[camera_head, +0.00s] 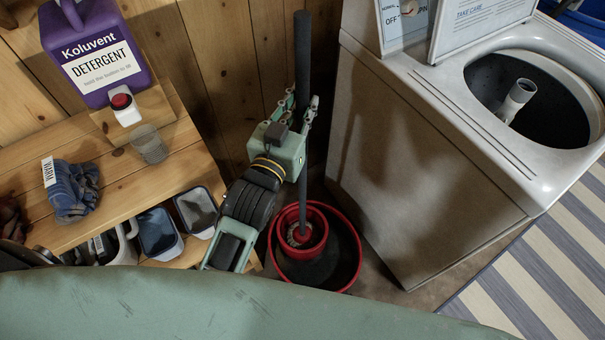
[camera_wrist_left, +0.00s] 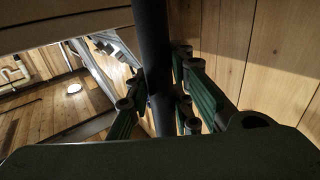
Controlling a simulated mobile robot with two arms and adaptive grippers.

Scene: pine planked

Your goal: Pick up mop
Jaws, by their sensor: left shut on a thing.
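The mop (camera_head: 302,62) has a long dark handle that stands nearly upright. Its lower end goes down into a red and dark bucket (camera_head: 358,262) on the floor; the mop head is mostly hidden there. My left gripper (camera_head: 303,112) is shut on the handle, partway up, with fingers on both sides of it. In the left wrist view the dark handle (camera_wrist_left: 152,60) passes between the green fingers (camera_wrist_left: 160,100) of the left gripper. My right gripper is not in view.
A white top-loading washing machine (camera_head: 420,170) stands close at the right with its lid open. A wooden bench (camera_head: 185,160) at the left holds a purple detergent jug (camera_head: 85,25), a clear cup (camera_head: 150,143) and a blue cloth (camera_head: 75,195). Wooden plank walls are behind the mop.

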